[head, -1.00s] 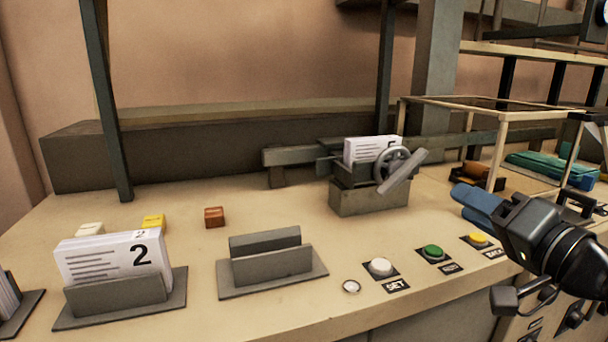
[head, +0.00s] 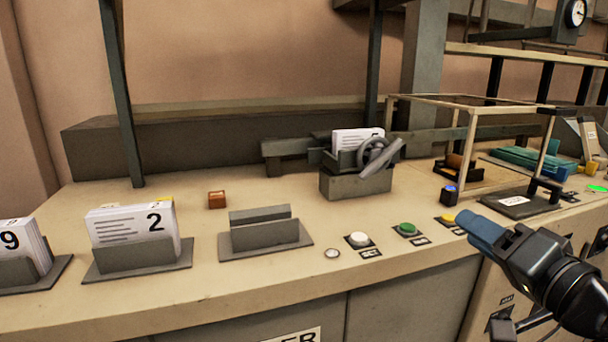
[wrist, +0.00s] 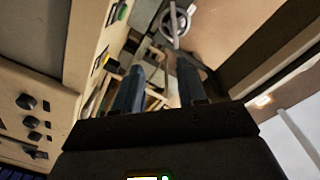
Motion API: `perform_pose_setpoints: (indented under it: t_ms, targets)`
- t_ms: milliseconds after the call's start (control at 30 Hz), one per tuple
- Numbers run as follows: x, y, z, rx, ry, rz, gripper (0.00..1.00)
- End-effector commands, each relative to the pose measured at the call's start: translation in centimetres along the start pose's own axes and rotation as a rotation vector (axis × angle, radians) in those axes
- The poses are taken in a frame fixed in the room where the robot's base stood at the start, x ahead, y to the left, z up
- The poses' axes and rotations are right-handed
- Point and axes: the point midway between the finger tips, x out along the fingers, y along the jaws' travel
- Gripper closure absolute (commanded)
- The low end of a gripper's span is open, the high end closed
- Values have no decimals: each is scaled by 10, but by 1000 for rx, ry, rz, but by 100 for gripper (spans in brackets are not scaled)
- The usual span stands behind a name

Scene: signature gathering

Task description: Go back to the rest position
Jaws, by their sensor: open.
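My gripper (head: 480,228) is at the right of the head view, in front of the workbench and near its row of buttons. Its blue fingers point up and to the left. In the wrist view the two fingers (wrist: 160,88) stand apart with nothing between them, so it is open and empty. My gripper appears clear of the things on the bench, though its exact distance from the front edge is hard to tell.
The bench (head: 200,270) holds card holders numbered 2 (head: 140,258) and 9 (head: 30,272), an empty holder (head: 265,238) and a clamp with a handwheel (head: 355,183). White (head: 359,238), green (head: 407,229) and yellow buttons line the front. A glass-topped frame (head: 474,118) stands behind my gripper.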

Motion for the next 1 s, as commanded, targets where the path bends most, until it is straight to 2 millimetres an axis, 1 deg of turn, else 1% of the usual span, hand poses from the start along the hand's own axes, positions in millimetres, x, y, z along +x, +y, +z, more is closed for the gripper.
perform_pose_setpoints:
  t_ms: [33, 267, 367, 467, 600, 733, 867, 1000]
  targets:
    - [-3, 5, 7, -2, 0, 12, 60]
    - [-24, 30, 38, -30, 17, 69, 60]
    - [-38, 45, 58, -51, 23, 105, 60]
    - [-61, 61, 83, -85, 31, 152, 60]
    - [-100, 81, 118, -154, 36, 219, 60]
    - [-140, 93, 147, -229, 35, 274, 60]
    - [-182, 99, 172, -311, 23, 318, 60]
    - [-228, 98, 193, -406, 5, 353, 60]
